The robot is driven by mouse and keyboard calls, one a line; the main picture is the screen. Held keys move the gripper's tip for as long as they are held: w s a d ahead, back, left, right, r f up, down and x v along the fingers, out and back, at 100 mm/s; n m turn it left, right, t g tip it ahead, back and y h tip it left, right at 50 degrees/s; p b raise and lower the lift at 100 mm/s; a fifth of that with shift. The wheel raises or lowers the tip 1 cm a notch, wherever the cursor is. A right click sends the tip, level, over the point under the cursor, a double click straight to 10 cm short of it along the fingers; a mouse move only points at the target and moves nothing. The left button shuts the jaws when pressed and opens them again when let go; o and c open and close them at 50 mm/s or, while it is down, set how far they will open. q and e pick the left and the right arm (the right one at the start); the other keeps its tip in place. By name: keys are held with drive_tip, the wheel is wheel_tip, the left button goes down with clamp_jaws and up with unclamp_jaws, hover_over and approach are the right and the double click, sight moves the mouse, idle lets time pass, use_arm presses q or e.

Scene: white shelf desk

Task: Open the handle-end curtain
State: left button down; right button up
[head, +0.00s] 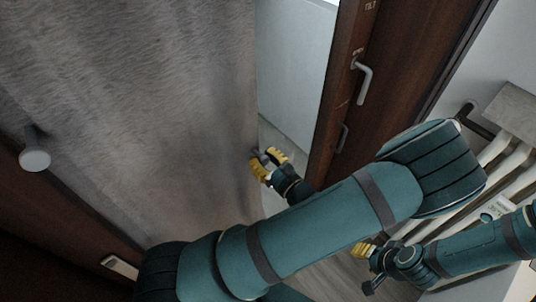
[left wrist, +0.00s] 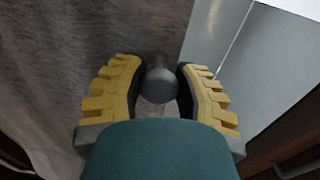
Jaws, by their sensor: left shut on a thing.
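The grey curtain (head: 130,90) fills the left half of the head view and hangs down to the lower middle. It also fills the left of the left wrist view (left wrist: 60,60). My left gripper (head: 265,163) is at the curtain's right edge. In the left wrist view its yellow fingers are on either side of a dark grey round knob (left wrist: 161,85), and it is shut on this knob. How the knob joins the curtain is hidden. My right gripper (head: 367,268) is low at the right, away from the curtain; its finger opening is unclear.
A brown door (head: 400,70) with a metal handle (head: 363,82) stands right of the curtain. Between them a gap shows a pale panel (head: 295,70). A white radiator (head: 505,165) is at the right, near my right arm. Another round knob (head: 35,160) is at the left.

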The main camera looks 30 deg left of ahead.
use_arm(q)
drive_tip(key=shift+f, duration=0.1)
drive_tip(key=c, duration=0.6)
unclamp_jaws()
drive_tip(key=shift+d, duration=0.1)
drive_tip(key=v, duration=1.2)
